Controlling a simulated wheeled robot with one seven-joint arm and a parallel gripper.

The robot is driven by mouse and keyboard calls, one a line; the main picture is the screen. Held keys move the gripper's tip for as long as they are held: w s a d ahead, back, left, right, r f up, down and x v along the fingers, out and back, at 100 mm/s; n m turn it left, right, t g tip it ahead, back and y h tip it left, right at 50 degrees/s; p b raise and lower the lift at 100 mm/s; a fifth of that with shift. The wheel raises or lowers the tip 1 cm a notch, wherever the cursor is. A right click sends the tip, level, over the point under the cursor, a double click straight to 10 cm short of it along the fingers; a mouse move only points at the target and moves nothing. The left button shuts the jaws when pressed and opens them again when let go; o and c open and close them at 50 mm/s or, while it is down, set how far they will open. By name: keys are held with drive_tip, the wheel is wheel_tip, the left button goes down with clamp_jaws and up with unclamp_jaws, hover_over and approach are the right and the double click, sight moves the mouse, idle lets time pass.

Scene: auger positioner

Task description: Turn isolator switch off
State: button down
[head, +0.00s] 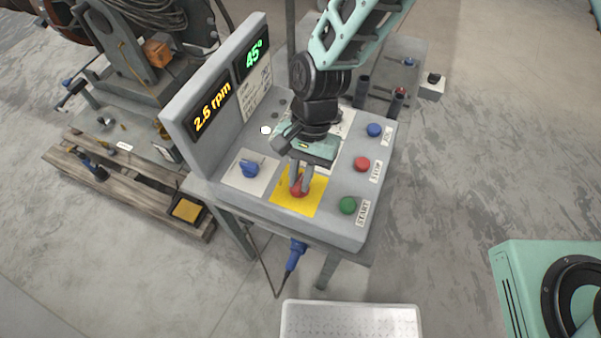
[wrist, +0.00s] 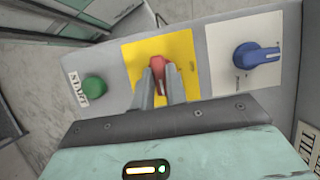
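The isolator switch appears to be the red rotary knob (head: 298,189) on a yellow plate (head: 284,200) at the front of the grey control console. In the wrist view the red knob (wrist: 157,60) sits on the yellow plate (wrist: 133,62), with its handle pointing roughly up and down the picture. My gripper (head: 299,186) reaches down over the knob. In the wrist view the fingers of my gripper (wrist: 157,78) stand close on either side of the handle. I cannot tell whether they press on it. The fingers hide part of the knob.
A blue rotary knob (head: 250,169) on a pale plate is beside the yellow plate. Green (head: 347,205), red (head: 361,164) and blue (head: 374,130) push buttons line the console's right side. A white perforated surface (head: 350,320) is in front.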

drive_tip(key=shift+n, duration=0.3)
drive_tip(key=n+h, duration=0.1)
drive_tip(key=n, duration=0.2)
drive_tip(key=shift+a+n+h, duration=0.15)
drive_tip(key=shift+n+h, duration=0.15)
drive_tip(key=n, duration=0.2)
drive_tip(key=n+h, duration=0.1)
drive_tip(key=n, duration=0.1)
drive_tip(key=shift+a+n+h, duration=0.15)
drive_tip(key=shift+n+h, duration=0.15)
drive_tip(key=n+t+h+b, duration=0.1)
drive_tip(key=n, duration=0.3)
drive_tip(key=shift+n, duration=0.3)
drive_tip(key=shift+s+a+n+t+h+b, duration=0.1)
drive_tip(key=shift+n+t+h+b, duration=0.5)
drive_tip(key=shift+n, duration=1.6)
drive_tip(key=shift+r+t, duration=0.1)
drive_tip(key=shift+t, duration=0.2)
drive_tip(key=c, duration=1.4)
unclamp_jaws()
drive_tip(key=b+v, duration=0.2)
drive_tip(key=v, duration=1.5)
drive_tip(key=shift+a+b, duration=0.25)
drive_tip(key=shift+b, duration=0.05)
